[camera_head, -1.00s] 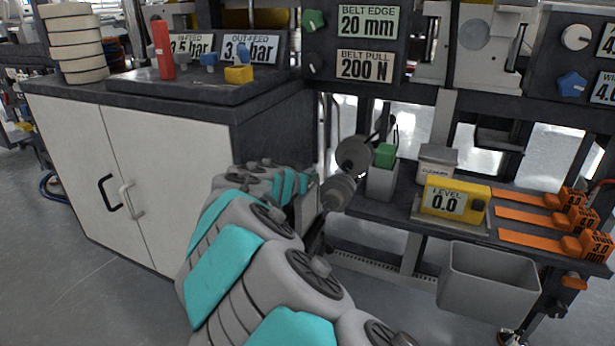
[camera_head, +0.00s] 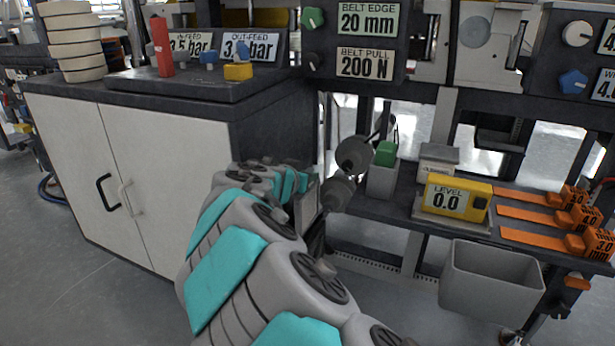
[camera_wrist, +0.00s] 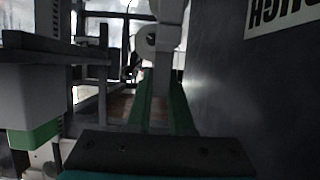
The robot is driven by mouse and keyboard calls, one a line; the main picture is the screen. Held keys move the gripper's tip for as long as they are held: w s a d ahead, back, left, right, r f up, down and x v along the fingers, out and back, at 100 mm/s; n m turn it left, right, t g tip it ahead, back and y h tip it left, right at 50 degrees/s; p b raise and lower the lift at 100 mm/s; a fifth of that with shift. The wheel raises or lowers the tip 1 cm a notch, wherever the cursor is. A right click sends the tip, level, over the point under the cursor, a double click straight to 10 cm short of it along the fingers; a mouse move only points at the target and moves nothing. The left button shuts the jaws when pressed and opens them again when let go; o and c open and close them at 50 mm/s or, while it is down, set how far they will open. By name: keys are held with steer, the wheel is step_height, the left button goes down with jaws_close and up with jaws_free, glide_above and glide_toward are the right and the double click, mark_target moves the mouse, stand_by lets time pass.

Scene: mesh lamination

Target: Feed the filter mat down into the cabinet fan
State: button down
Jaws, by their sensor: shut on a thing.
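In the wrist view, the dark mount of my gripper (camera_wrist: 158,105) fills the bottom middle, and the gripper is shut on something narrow. Long green strips run ahead from the mount, with a pale grey part between them. I take the held thing to be the filter mat, but the dim picture does not show clearly what is mat and what is finger. In the head view, my arm reaches away from the bottom middle, past the cabinet's right side, and hides its own end. I cannot make out the cabinet fan or its opening.
A white-doored cabinet (camera_head: 88,160) stands left. A dark wall (camera_wrist: 240,95) rises close on the right in the wrist view. Right of my arm, a bench holds a green-topped box (camera_head: 382,181), a yellow level gauge (camera_head: 457,198) and orange feelers (camera_head: 535,218); a grey bin (camera_head: 490,282) hangs below.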

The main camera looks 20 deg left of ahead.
mark_target(308, 214)
steer(key=shift+f+b, duration=0.35)
steer(key=shift+f, duration=0.05)
steer(key=shift+f+b, duration=2.5)
steer(key=shift+b, duration=0.05)
steer(key=shift+f+b, duration=0.75)
steer(key=shift+f, duration=2.05)
steer(key=c, duration=0.7)
jaws_free()
